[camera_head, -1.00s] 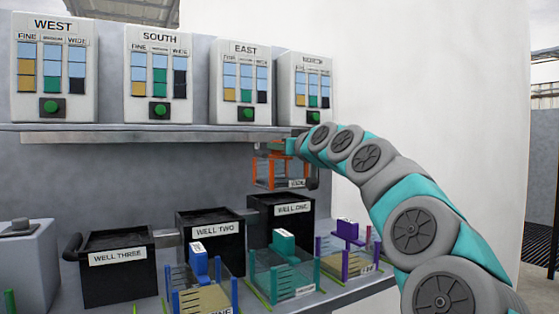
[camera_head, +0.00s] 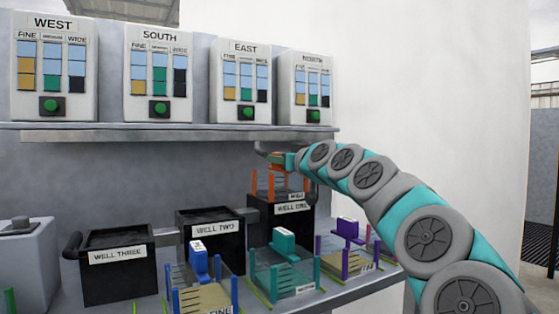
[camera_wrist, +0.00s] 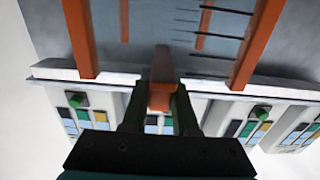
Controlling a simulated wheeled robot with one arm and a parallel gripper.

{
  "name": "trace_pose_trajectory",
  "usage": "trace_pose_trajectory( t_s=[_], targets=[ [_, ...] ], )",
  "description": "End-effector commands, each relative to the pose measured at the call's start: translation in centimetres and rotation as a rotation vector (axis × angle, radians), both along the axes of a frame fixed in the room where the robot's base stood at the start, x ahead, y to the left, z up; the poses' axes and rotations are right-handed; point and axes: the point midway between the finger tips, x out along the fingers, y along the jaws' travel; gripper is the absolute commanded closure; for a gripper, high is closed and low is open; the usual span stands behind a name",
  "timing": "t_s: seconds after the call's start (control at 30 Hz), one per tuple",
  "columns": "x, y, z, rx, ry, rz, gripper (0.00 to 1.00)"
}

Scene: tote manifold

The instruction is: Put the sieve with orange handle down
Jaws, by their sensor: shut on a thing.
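The sieve with the orange handle (camera_head: 256,184) is an open frame with orange posts and a small label at its lower right. It hangs upright at well one (camera_head: 290,222), its lower part overlapping the box's top; I cannot tell whether it touches. My gripper (camera_head: 280,158) is at the sieve's top, just under the shelf edge.
Well two (camera_head: 212,240) and well three (camera_head: 112,268) stand to the left. Sieves with blue (camera_head: 198,262), teal (camera_head: 283,243) and purple (camera_head: 348,232) handles stand in front. A metal shelf (camera_head: 170,135) with several panels runs close above my gripper.

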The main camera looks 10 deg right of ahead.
Motion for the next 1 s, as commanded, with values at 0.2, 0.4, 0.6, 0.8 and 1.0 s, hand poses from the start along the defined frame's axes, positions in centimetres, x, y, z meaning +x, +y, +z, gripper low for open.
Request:
trace_pose_trajectory(
  t_s=[0.2,0.4,0.6,0.8,1.0],
  targets=[
    [0.0,0.0,-0.2,0.000,0.000,0.000,0.56],
    [0.0,0.0,-0.2,0.000,0.000,0.000,0.43],
    [0.0,0.0,0.0,0.000,0.000,0.000,0.43],
    [-1.2,-0.4,0.2,0.002,0.001,0.002,0.43],
    [-4.1,-1.3,0.1,0.000,0.001,0.002,0.43]
  ],
)
